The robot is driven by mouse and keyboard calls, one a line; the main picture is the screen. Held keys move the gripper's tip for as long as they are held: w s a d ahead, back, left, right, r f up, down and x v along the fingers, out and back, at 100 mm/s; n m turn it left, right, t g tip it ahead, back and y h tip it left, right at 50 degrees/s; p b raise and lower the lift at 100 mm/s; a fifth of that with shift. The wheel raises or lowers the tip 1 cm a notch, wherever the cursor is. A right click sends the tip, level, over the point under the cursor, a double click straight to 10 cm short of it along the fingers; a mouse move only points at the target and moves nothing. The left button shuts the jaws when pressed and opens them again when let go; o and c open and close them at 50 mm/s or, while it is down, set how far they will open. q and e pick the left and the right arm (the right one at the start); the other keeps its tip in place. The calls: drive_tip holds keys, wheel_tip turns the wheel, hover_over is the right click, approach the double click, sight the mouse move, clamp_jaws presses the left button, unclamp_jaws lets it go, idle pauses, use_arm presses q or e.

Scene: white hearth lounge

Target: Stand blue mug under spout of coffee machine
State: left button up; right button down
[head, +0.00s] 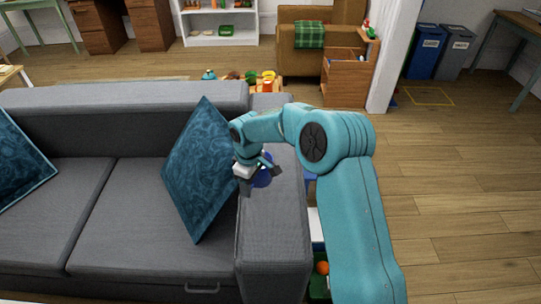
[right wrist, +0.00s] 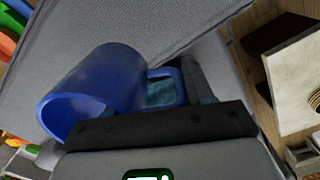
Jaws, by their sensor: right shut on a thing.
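The blue mug (head: 262,181) is at my right gripper (head: 258,172), over the armrest of the grey sofa in the head view. In the right wrist view the mug (right wrist: 105,85) lies across the left half, its open mouth toward the lower left. My right gripper (right wrist: 185,95) is shut on the mug's handle side. I cannot tell whether the mug touches the armrest. My left gripper is not in view. No coffee machine or spout shows in either view.
The grey sofa (head: 115,200) with blue patterned cushions (head: 203,165) fills the left. A wooden side unit (head: 344,80), an armchair (head: 300,40) and blue and grey bins (head: 425,50) stand behind. Wooden floor at the right (head: 470,200) is clear.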

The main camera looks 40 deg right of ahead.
drive_tip(key=w+d+r+n+b, duration=0.1)
drive_tip(key=d+r+n, duration=0.4)
drive_tip(key=d+r, duration=0.4)
drive_tip(key=f+b, duration=0.1)
drive_tip(key=f, duration=1.3)
drive_tip(key=shift+d+b, duration=0.2)
drive_tip(key=shift+b, duration=0.2)
wheel_tip(320, 180, down, 5)
drive_tip(key=shift+f, duration=0.1)
drive_tip(key=shift+c, duration=2.2)
unclamp_jaws()
